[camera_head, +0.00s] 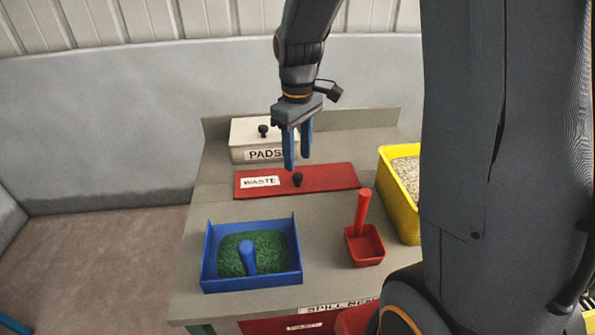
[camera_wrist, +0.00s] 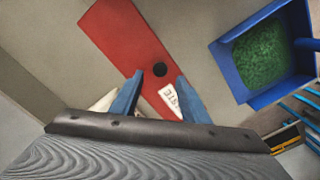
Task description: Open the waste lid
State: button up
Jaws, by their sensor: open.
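The waste lid (camera_head: 330,178) is a flat red panel lying on the bench, with a white WASTE label (camera_head: 260,182) and a small black knob (camera_head: 298,180). My gripper (camera_head: 297,166) points down above the lid, with its two blue fingers apart and empty. In the head view the fingertips appear just above and behind the knob. In the wrist view the red lid (camera_wrist: 122,38) runs diagonally, and the knob (camera_wrist: 160,69) lies ahead of the gap between the fingers (camera_wrist: 158,80). The lid lies flat and looks shut.
A white PADS box (camera_head: 262,138) with a black knob stands behind the lid. A blue tray (camera_head: 252,280) of green granules with a blue handle stands front left. A red scoop (camera_head: 364,243) stands to the right, near a yellow bin (camera_head: 397,208) of pale granules. Bare bench surrounds the lid.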

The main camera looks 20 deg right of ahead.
aim_at(298, 175)
jog(key=shift+f, duration=2.7)
grip_shut()
